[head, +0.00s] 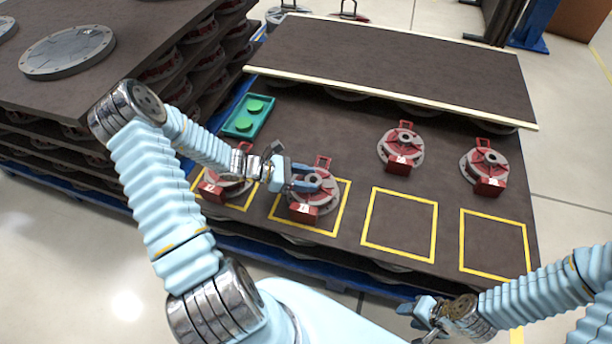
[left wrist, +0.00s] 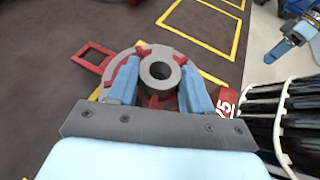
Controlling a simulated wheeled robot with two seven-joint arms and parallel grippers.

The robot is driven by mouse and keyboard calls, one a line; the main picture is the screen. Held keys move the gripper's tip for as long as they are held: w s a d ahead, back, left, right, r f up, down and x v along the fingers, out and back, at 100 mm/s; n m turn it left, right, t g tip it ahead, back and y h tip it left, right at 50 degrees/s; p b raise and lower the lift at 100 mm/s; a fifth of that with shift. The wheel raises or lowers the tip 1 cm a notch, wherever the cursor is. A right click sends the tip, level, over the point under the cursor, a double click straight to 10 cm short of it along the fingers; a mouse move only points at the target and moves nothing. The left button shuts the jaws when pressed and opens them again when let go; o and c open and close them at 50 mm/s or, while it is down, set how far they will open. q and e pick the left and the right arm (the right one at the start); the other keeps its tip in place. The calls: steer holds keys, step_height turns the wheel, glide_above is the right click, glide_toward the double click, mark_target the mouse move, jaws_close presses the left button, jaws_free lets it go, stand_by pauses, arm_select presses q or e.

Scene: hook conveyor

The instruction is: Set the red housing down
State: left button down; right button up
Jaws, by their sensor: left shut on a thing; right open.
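The red housing (head: 322,202) is a round grey flange with red ribs, a red loop handle and a red block. It is over or on the second yellow square from the left; whether it touches the board I cannot tell. My left gripper (head: 306,178) is shut on its central hub. In the left wrist view, the fingers stand on both sides of the grey hub (left wrist: 160,72), with the red handle (left wrist: 92,62) to the left. My right gripper (head: 426,311) is open and empty, off the board's front edge.
Another red housing (head: 228,184) sits in the leftmost square, partly behind my left arm. Two more (head: 401,148) (head: 485,169) stand farther back right. Two yellow squares (head: 400,224) (head: 495,244) are empty. A green tray (head: 247,117) lies at back left.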

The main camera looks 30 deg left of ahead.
arm_select(q)
steer(key=shift+r, duration=0.1)
steer(key=shift+c, duration=2.4)
jaws_free()
steer(key=shift+s+a, duration=0.1)
steer(key=v, duration=1.1)
steer(key=shift+s+a, duration=0.25)
steer(key=shift+a, duration=0.05)
